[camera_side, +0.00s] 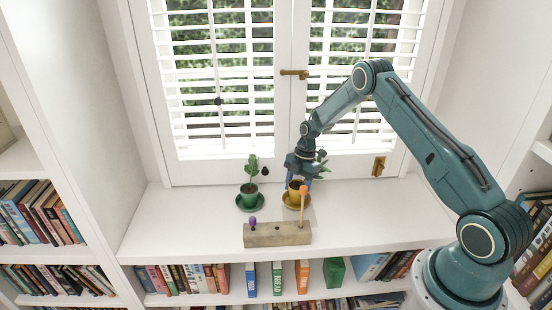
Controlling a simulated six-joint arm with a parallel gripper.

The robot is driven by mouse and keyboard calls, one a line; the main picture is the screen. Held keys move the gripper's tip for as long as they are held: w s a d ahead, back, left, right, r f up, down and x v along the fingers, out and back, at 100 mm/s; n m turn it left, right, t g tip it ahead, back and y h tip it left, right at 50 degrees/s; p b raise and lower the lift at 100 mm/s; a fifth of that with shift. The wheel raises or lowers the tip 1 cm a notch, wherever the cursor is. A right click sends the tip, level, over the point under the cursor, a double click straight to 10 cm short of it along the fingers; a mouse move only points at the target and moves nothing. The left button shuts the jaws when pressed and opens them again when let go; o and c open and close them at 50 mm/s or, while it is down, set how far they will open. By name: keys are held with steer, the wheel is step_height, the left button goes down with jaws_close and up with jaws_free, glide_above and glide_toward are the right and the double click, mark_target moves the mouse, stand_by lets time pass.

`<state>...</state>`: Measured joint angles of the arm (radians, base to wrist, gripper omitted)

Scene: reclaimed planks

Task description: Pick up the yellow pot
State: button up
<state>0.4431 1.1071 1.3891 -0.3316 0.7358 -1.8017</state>
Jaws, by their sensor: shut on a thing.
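The yellow pot (294,188) holds a plant and is at its yellow saucer (285,201) on the white window ledge. I cannot tell whether the pot touches the saucer. My gripper (298,179) is at the pot's upper part, shut on it from above and behind. The gripper and wrist hide part of the plant, and the fingertips are hard to make out. An orange-topped stick in front covers the pot's right side.
A green pot (249,197) with a plant stands on a green saucer (240,205) to the left. In front is a wooden block (277,236) holding a purple-topped piece (253,222) and the orange-topped stick (303,205). Shutters stand behind. The ledge's left and right are clear.

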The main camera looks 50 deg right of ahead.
step_height(320, 180, up, 9)
steer(key=shift+r, duration=0.1)
stand_by(0.4)
steer(key=shift+r, duration=0.2)
stand_by(0.5)
steer(key=shift+r, duration=1.2)
step_height(320, 180, down, 9)
steer(key=m+t, duration=0.1)
steer(key=m, duration=0.3)
steer(key=shift+f, duration=0.15)
steer(key=shift+f, duration=0.2)
steer(key=shift+f, duration=1.25)
